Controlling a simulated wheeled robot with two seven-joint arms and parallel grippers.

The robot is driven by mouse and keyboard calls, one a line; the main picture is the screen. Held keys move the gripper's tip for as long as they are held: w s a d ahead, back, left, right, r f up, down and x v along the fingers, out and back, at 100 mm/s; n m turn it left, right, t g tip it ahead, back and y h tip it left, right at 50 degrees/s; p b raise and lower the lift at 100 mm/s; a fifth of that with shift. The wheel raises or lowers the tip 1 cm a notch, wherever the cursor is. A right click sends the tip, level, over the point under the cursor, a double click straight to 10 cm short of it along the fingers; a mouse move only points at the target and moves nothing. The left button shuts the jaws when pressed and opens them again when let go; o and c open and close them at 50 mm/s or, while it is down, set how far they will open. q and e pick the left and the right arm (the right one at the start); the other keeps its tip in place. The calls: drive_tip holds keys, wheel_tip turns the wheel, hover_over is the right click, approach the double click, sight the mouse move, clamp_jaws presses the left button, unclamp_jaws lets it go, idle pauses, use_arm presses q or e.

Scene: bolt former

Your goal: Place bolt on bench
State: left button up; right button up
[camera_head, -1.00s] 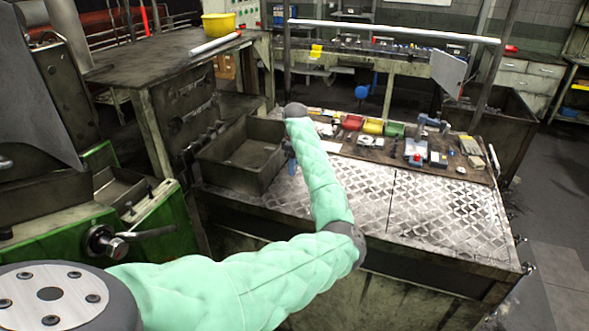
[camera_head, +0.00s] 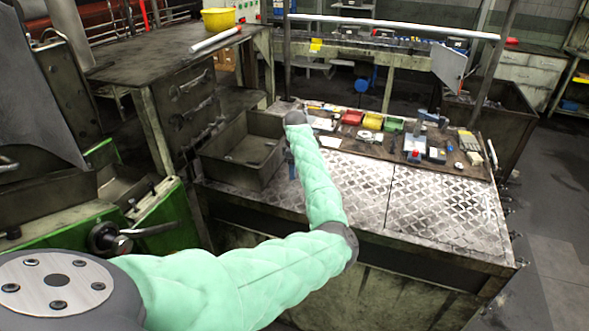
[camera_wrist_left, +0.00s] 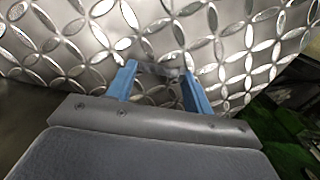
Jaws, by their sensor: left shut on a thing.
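The bench (camera_head: 440,205) has a diamond-plate metal top and stands right of centre in the head view. My left gripper (camera_head: 291,168) is at the bench's left part, beside the grey metal bin, mostly hidden behind my wrist and forearm. In the left wrist view, its two blue fingers (camera_wrist_left: 158,74) point down at the patterned plate (camera_wrist_left: 85,35), close above it. They are shut on a small grey bolt (camera_wrist_left: 160,68), which is hard to make out against the plate. I cannot tell whether the bolt touches the plate. My right gripper is not in view.
An open metal bin (camera_head: 243,150) stands at the bench's left end. Tools and small coloured boxes (camera_head: 372,121) lie along the back of the bench. A green machine (camera_head: 150,215) stands at left. The front and right of the plate are clear.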

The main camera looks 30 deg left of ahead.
use_arm(q)
drive_tip(key=shift+f, duration=0.1)
drive_tip(key=o, duration=1)
drive_tip(key=shift+c, duration=0.2)
drive_tip(key=shift+d, duration=0.1)
